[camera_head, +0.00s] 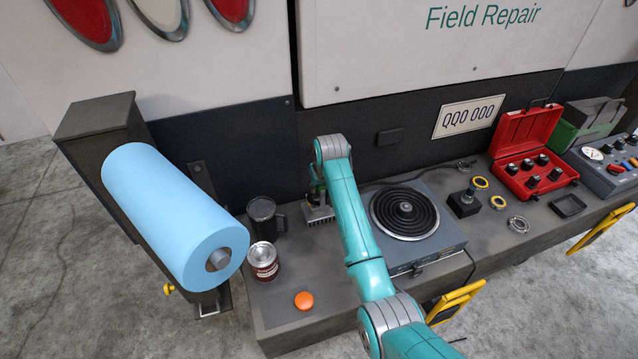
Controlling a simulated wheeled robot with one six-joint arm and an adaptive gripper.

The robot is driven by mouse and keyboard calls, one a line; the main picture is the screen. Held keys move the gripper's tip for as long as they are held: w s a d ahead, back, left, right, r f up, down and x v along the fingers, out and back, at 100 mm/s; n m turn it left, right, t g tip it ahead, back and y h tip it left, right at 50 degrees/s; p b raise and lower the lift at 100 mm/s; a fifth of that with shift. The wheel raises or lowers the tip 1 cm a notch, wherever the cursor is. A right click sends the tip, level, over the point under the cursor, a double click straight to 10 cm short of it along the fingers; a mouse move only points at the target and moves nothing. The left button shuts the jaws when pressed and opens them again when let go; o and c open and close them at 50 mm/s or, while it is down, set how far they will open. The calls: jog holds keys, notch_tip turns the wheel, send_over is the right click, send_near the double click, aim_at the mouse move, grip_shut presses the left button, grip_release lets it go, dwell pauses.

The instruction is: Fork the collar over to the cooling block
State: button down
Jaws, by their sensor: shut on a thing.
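The cooling block (319,216) looks like the small grey finned block on the bench, left of the hot plate (421,239). My gripper (317,194) is just above and behind this block, partly covered by my own teal arm. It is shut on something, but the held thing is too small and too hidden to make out. The hot plate has a round black ribbed top with a small stepped piece at its middle. I cannot pick out the collar with certainty. Whether anything touches the cooling block is also unclear.
A dark mug (264,216), a labelled can (263,262) and an orange disc (304,300) stand left of my arm. Several rings, a dark post (465,203), a small tray (567,205) and a red case (530,150) are on the right. A blue roll (165,205) overhangs the left.

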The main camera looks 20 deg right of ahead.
jog(key=shift+f, duration=1.65)
dwell(1.4)
dwell(0.6)
jog(key=s, duration=0.8)
jog(key=shift+s+d, duration=0.15)
jog(key=shift+s, duration=0.1)
dwell(1.0)
jog(key=shift+r, duration=0.1)
jog(key=shift+r, duration=2.95)
